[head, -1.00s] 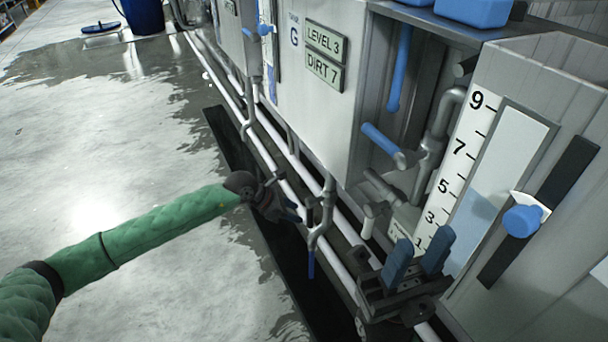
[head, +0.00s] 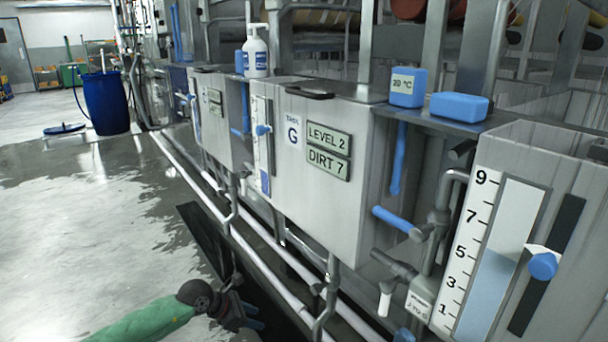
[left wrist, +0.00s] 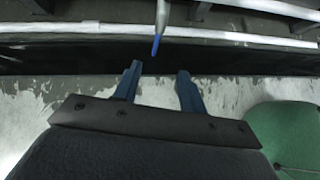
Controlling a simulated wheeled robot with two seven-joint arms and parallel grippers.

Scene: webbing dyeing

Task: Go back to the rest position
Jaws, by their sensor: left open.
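My left gripper (head: 256,318) is at the bottom of the head view, left of centre, beside the white pipes below the tanks. Its two blue fingers (left wrist: 158,71) are apart and empty in the left wrist view. A pipe end with a blue tip (left wrist: 156,42) stands beyond the fingertips, clear of them. A small blue tip (head: 404,335) at the bottom edge of the head view is probably a finger of my right gripper; the rest is cut off.
The grey tank G (head: 305,215) reads LEVEL 2, DIRT 7. White pipes (head: 266,262) and a blue-handled valve (head: 397,221) are close on the right. A blue barrel (head: 106,102) stands far left. The wet floor (head: 80,235) at left is largely clear.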

